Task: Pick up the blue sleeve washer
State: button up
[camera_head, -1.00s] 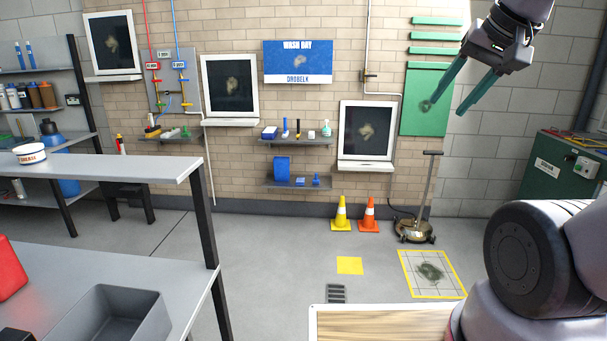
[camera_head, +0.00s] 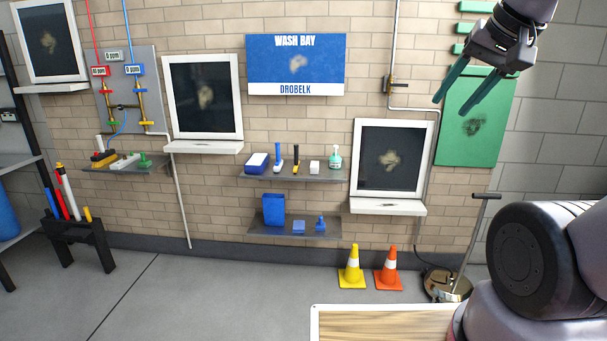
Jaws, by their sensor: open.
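Several blue items sit on the lower wall shelf (camera_head: 270,231). A small blue piece with an upright handle (camera_head: 320,225) stands at its right end and may be the sleeve washer. It is too small to be sure. Left of it are a low blue block (camera_head: 299,227) and a tall blue container (camera_head: 273,209). A blue-and-white tool (camera_head: 278,160) stands on the upper shelf. My gripper (camera_head: 454,106) is at the upper right, its two teal fingers apart and nothing between them. It is far from the shelves.
The upper shelf (camera_head: 300,178) also holds a green bottle (camera_head: 335,157). Yellow (camera_head: 351,270) and orange (camera_head: 389,270) cones stand on the floor below the right screen. A floor machine (camera_head: 447,286) is right of them. The floor at left centre is clear.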

aim_at(279, 164)
jog(key=i+u, duration=0.15)
jog(key=i, duration=0.35)
jog(key=i+l+u, duration=0.1)
jog(key=i, duration=0.35)
jog(key=i+l+u, duration=0.15)
jog(key=i, duration=0.35)
jog(key=i+l+u, duration=0.2)
jog(key=i+u, duration=0.2)
jog(key=i+l+u, duration=0.8)
jog(key=k+j, duration=0.05)
jog(key=k, duration=0.05)
